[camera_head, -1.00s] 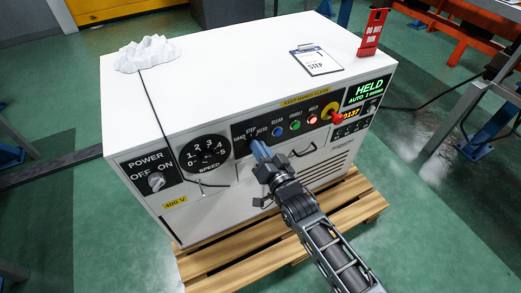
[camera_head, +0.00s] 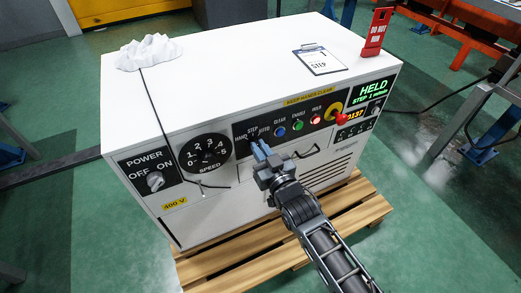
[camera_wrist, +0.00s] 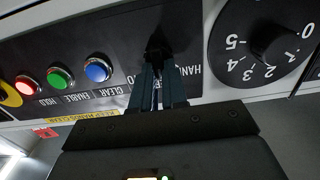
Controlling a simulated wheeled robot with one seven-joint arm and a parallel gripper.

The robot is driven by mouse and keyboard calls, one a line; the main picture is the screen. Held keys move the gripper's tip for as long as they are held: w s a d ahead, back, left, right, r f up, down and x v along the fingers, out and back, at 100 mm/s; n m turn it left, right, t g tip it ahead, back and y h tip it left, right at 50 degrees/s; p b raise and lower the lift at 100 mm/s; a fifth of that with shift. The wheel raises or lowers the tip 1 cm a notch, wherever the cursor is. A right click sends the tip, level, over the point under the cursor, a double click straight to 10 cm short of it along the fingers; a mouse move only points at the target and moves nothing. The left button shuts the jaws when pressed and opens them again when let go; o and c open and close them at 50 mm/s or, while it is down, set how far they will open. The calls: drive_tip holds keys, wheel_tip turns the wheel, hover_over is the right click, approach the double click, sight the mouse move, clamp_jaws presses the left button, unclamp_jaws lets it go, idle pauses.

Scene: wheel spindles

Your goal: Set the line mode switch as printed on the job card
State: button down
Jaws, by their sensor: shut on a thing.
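The mode switch, marked HAND, STEP and AUTO, is on the black panel. Its dark knob (camera_wrist: 158,42) shows upside down between my fingertips in the wrist view. My gripper (camera_head: 259,150) is shut on this knob and hides most of it in the head view. The job card (camera_head: 320,61), a clipboard on the cabinet top, reads STEP with a 1 above it. The green display (camera_head: 372,92) reads HELD and a line starting STEP 1.
Left of the switch are the speed dial (camera_head: 206,153) and power switch (camera_head: 155,181). Right of it are blue (camera_head: 280,131), green (camera_head: 298,126) and red (camera_head: 315,119) buttons and a red mushroom button (camera_head: 341,117). A handle (camera_head: 308,152) sits below. A red sign (camera_head: 377,31) stands on top.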

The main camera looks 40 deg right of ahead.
idle(0.4)
drive_tip(key=c, duration=1.2)
unclamp_jaws()
drive_tip(key=shift+o, duration=0.2)
drive_tip(key=v, duration=0.8)
